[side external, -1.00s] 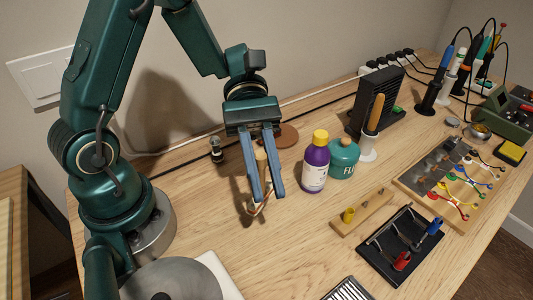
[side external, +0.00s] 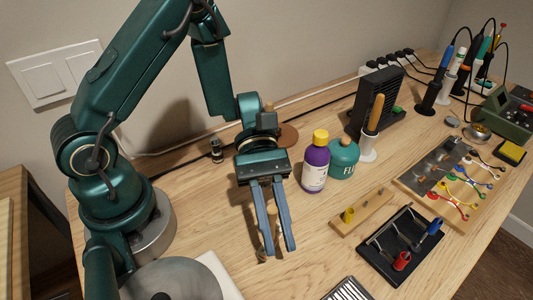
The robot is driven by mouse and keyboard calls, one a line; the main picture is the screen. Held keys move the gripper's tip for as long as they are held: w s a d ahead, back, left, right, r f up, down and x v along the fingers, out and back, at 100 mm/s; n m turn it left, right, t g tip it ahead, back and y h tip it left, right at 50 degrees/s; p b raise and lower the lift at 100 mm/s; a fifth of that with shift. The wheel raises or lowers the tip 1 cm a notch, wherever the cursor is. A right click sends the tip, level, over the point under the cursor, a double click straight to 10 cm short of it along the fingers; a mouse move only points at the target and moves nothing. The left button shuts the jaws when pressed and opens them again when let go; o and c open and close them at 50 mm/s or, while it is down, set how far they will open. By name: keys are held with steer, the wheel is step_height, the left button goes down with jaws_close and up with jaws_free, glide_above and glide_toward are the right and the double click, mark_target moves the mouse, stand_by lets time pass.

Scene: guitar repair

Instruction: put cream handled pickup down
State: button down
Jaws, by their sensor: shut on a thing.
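The cream handled pickup (side external: 273,222) is mostly hidden between the fingers of my gripper (side external: 278,254). A narrow strip of its pale handle shows between the two blue-grey fingers. My gripper is shut on it, with the fingers slanting down toward the bare wooden bench (side external: 330,242). The fingertips are low, close to the bench in front of the purple bottle. I cannot tell whether the pickup touches the wood.
A purple bottle with a yellow cap (side external: 316,162) and a teal flux pot (side external: 344,158) stand right of my gripper. A wooden block with a yellow peg (side external: 362,212) and a black tray (side external: 382,255) lie farther right. A brown disc (side external: 288,137) lies behind.

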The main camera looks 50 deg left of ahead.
steer(key=c, duration=0.8)
jaws_free()
steer(key=shift+f, duration=0.15)
steer(key=shift+r, duration=0.2)
steer(key=v, duration=1.2)
steer(key=s+a+r+m+t+y, duration=0.1)
steer(key=s+m+t+y, duration=0.1)
steer(key=m+t+y, duration=0.1)
steer(key=s+a+r+m+t+y, duration=0.1)
steer(key=r+m+t+y, duration=0.1)
steer(key=m+t+y, duration=0.2)
steer(key=s+a+r+m+t+y, duration=0.2)
steer(key=m+t+y, duration=0.1)
steer(key=m+y, duration=0.2)
steer(key=shift+s+r+m+t, duration=0.2)
steer(key=shift+s+m+t, duration=0.15)
steer(key=shift+m, duration=0.45)
